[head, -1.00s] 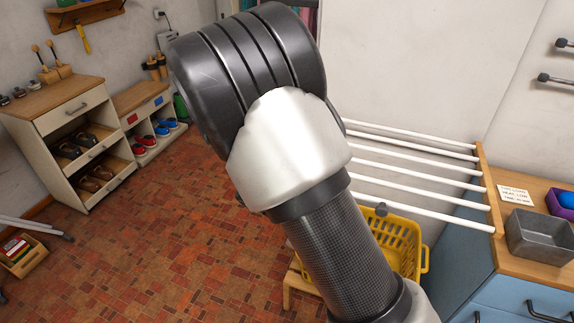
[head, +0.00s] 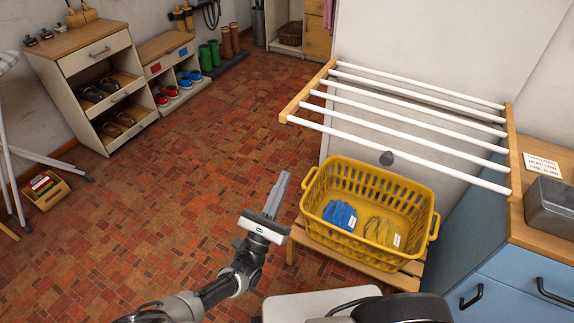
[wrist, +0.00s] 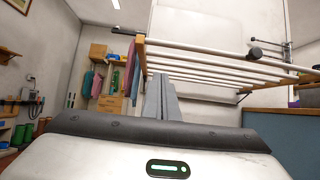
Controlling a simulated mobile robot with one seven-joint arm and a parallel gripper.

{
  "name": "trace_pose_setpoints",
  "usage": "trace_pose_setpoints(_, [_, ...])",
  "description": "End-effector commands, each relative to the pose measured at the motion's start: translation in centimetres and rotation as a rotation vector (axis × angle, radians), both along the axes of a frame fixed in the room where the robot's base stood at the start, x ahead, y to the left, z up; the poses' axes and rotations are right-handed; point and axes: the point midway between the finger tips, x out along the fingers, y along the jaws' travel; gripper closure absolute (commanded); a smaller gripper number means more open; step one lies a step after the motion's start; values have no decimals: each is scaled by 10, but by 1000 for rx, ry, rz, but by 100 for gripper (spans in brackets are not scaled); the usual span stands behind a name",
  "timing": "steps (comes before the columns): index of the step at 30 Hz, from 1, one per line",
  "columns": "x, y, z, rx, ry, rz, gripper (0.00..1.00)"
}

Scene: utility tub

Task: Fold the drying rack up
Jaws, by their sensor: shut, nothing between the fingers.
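The drying rack (head: 410,112) is folded out from the wall at the right, with several white rods between wooden side bars. A dark round knob (head: 386,158) sits at its front rod. In the wrist view the rack (wrist: 205,62) is seen from low down, and the knob (wrist: 254,53) shows at its front. My gripper (head: 281,180) is shut and empty, in front of and below the rack's left end, apart from it. In the wrist view its closed fingers (wrist: 160,95) point toward the rack's left side bar.
A yellow basket (head: 318,192) with blue and yellow gloves stands on a low wooden stand under the rack. A blue cabinet (head: 500,285) with a grey metal bin (head: 550,207) is at the right. Shoe shelves (head: 85,60) stand at the left. The tiled floor between is clear.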

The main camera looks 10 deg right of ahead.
Motion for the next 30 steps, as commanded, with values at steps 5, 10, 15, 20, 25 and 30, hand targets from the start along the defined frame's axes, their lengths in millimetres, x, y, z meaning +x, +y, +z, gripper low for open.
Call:
trace_pose_setpoints(5, [22,-17,20,1,-2,-5,100])
trace_pose_setpoints(10, [48,-35,40,1,-1,-6,100])
trace_pose_setpoints(15, [63,-44,64,3,-1,-4,100])
trace_pose_setpoints(20, [66,-46,82,3,0,-4,100])
trace_pose_setpoints(25, [67,-47,89,4,1,-4,100])
trace_pose_setpoints(30, [67,-47,89,4,1,-4,100])
